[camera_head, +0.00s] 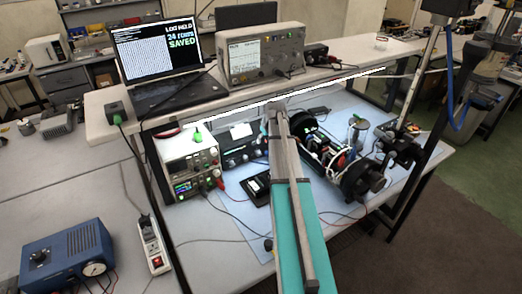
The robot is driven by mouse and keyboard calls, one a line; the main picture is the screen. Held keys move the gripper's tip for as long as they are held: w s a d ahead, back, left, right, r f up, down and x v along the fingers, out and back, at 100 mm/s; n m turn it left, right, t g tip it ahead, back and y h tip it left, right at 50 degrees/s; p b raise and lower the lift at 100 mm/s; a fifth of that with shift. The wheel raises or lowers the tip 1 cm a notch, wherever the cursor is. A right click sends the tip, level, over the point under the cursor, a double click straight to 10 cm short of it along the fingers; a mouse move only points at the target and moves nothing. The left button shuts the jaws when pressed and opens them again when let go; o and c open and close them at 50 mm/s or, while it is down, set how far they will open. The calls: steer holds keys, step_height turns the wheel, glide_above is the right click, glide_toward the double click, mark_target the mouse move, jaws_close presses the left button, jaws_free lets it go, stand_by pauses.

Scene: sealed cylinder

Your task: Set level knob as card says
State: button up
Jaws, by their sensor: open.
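A small white card (241,131) stands at the top of a dark instrument (238,152) on the lower bench; its writing is too small to read. Dials and knobs show on that instrument's front, but I cannot tell which is the level knob. A blue box (68,257) at the lower left also carries a black knob (38,257) and a round gauge. My arm reaches up from the bottom middle, its far end beside the dark instrument. My gripper's fingers cannot be made out; the arm hides that area.
A laptop (158,62) reading "LOG HELD 24 rows SAVED" and an oscilloscope (262,56) stand on the raised shelf (225,93). Stacked power supplies (191,165) stand left of the dark instrument. A cylindrical assembly (325,150) lies right of my arm. Cables cross the bench.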

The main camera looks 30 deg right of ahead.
mark_target(259, 153)
steer(key=shift+w+a+h, duration=0.25)
steer(key=shift+a+h, duration=0.75)
steer(key=shift+a, duration=0.3)
steer(key=shift+f+b, duration=0.1)
steer(key=shift+b, duration=0.2)
steer(key=b+x, duration=1.2)
steer(key=x, duration=0.1)
steer(key=shift+w+f, duration=0.15)
steer(key=shift+f, duration=0.15)
jaws_close()
